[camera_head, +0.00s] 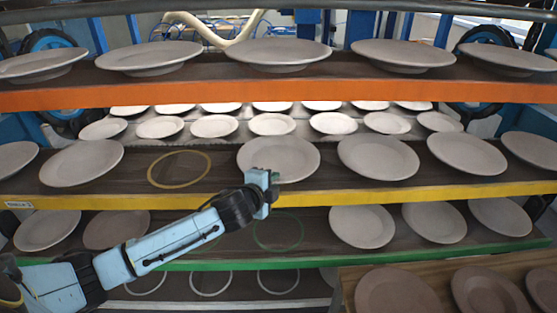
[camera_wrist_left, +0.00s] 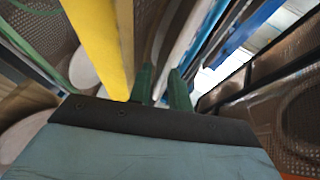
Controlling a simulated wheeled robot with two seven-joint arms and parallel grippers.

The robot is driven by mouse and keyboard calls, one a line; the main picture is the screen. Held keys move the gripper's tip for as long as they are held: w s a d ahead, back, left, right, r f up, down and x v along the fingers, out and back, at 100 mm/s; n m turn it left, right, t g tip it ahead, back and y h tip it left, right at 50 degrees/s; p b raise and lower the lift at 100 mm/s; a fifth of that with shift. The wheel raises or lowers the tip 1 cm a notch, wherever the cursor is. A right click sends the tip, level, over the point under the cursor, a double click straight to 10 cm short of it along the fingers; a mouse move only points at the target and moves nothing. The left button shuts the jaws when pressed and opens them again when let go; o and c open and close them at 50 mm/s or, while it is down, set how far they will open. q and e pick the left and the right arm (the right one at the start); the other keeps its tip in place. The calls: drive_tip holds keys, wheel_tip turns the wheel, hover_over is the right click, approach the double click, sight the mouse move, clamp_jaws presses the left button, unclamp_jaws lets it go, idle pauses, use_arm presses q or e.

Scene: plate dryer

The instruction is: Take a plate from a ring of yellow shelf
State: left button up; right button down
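The yellow shelf (camera_head: 130,199) carries a row of pale round plates. One empty yellow ring (camera_head: 180,169) lies on it, left of the middle. The plate (camera_head: 278,157) right of that ring rests level with its neighbours. My left gripper (camera_head: 272,180) is at this plate's front rim, just above the shelf's yellow edge. In the left wrist view its two green fingers (camera_wrist_left: 162,88) stand apart with a gap between them. A pale rim (camera_wrist_left: 185,42) runs up to the fingertips; whether they touch it I cannot tell. My right gripper is not in view.
The orange shelf (camera_head: 130,95) with plates hangs close above. Below is the green-edged shelf (camera_head: 310,258), with plates and an empty green ring (camera_head: 278,231). A wooden board (camera_head: 440,270) with brown plates stands at lower right. The yellow edge (camera_wrist_left: 100,40) is beside my left fingers.

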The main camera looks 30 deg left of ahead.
use_arm(q)
drive_tip(key=shift+w+f, duration=0.1)
drive_tip(key=shift+w, duration=0.3)
clamp_jaws()
idle(1.1)
drive_tip(key=shift+a, duration=0.1)
